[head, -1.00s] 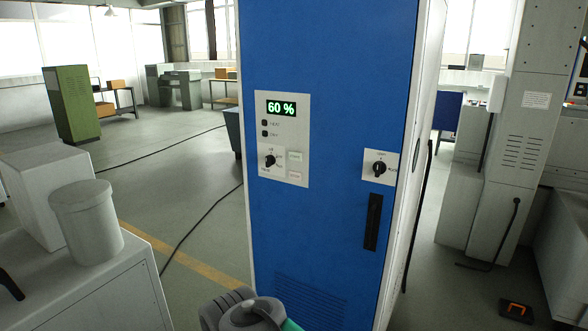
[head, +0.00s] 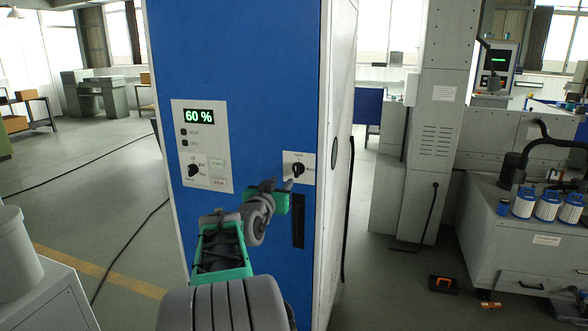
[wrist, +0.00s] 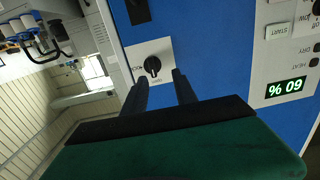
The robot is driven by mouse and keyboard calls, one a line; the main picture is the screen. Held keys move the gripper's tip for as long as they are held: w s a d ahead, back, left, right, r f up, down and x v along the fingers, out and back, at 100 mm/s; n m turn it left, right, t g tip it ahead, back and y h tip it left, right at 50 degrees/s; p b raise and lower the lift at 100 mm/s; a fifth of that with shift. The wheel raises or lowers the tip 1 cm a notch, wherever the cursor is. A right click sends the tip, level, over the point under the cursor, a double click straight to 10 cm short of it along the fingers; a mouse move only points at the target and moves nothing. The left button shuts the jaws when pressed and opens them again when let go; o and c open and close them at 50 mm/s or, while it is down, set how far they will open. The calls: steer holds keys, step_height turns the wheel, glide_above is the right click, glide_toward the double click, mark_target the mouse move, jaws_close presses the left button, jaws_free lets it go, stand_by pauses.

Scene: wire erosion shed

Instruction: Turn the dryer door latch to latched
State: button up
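The dryer is a tall blue cabinet (head: 250,60). Its door latch is a black rotary knob (head: 298,170) on a small white plate at the door's right side, above a black vertical handle (head: 298,222). The plate has small labels above and to the right of the knob, too small to read surely. My gripper (head: 278,185) is in front of the plate, just below and left of the knob. In the wrist view the knob (wrist: 152,66) lies just beyond and between my two separated dark fingertips (wrist: 157,78). They appear not to grip it. The knob's exact pointing is unclear.
A control panel (head: 203,145) with a green 60 % display and another knob is left of the latch. A grey machine column (head: 440,120) stands to the right, with an orange-black object (head: 443,284) on the floor. A grey bin (head: 15,255) is at left.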

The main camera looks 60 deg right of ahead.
mark_target(296, 168)
steer(key=shift+g+h, duration=0.3)
steer(key=shift+h, duration=0.1)
steer(key=d+p, duration=0.1)
steer(key=d, duration=0.5)
steer(key=d+r+p, duration=0.1)
steer(key=d, duration=0.2)
steer(key=shift+s+p, duration=0.1)
steer(key=shift+p, duration=0.2)
steer(key=shift+a, duration=0.1)
jaws_close()
